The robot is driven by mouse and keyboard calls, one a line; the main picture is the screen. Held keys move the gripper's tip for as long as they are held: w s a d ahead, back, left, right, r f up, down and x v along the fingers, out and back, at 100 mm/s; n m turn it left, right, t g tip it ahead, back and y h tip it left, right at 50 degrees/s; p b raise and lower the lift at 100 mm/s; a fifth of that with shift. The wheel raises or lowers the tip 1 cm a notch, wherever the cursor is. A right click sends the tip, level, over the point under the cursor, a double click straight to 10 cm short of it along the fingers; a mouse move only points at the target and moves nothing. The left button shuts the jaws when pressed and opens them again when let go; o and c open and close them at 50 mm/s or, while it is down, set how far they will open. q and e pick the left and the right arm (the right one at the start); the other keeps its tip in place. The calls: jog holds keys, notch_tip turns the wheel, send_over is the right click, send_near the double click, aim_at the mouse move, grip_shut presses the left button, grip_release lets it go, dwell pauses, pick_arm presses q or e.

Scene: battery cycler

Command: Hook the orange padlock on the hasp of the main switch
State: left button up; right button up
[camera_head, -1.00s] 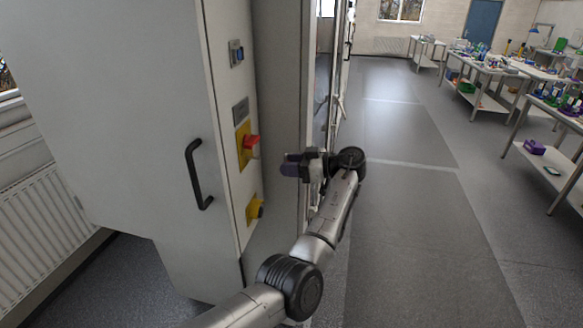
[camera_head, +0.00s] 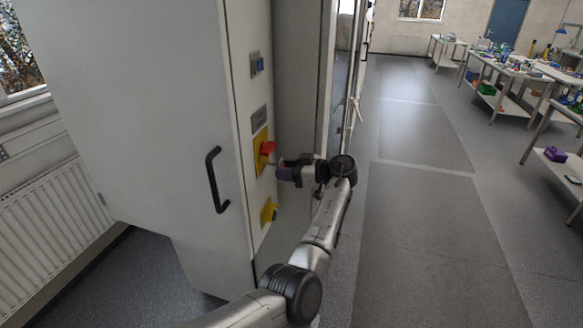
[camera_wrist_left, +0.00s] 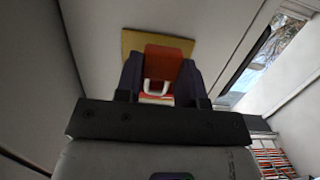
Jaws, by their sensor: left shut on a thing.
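The main switch has a red handle (camera_head: 267,148) on a yellow plate (camera_head: 260,158) on the cabinet's side; handle (camera_wrist_left: 168,54) and plate (camera_wrist_left: 131,44) also show in the left wrist view. My left gripper (camera_head: 279,168) is just right of the switch and slightly below the handle. In the left wrist view its dark purple fingers (camera_wrist_left: 158,88) are shut on the orange padlock (camera_wrist_left: 152,98), of which only a little shows. Its pale shackle (camera_wrist_left: 156,86) appears in front of the red handle; I cannot tell whether they touch. The hasp cannot be made out. My right gripper is not in view.
A second yellow plate with a knob (camera_head: 269,212) sits below the switch. A black door handle (camera_head: 215,180) is on the cabinet (camera_head: 150,120) at the left. The aisle floor (camera_head: 420,220) at the right is clear, with workbenches (camera_head: 510,80) beyond.

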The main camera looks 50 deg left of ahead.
pick_arm(q)
jog(key=shift+r+p+x, duration=0.15)
jog(key=shift+p+x, duration=0.35)
jog(key=shift+x, duration=0.35)
jog(key=shift+r+p+x, duration=0.1)
jog(key=shift+p+x, duration=0.35)
jog(key=shift+x, duration=0.45)
jog(key=shift+s+a+f+b, duration=0.15)
jog(key=shift+f+b, duration=0.35)
jog(key=shift+b, duration=0.25)
jog(key=o, duration=1)
jog(key=shift+o, duration=0.2)
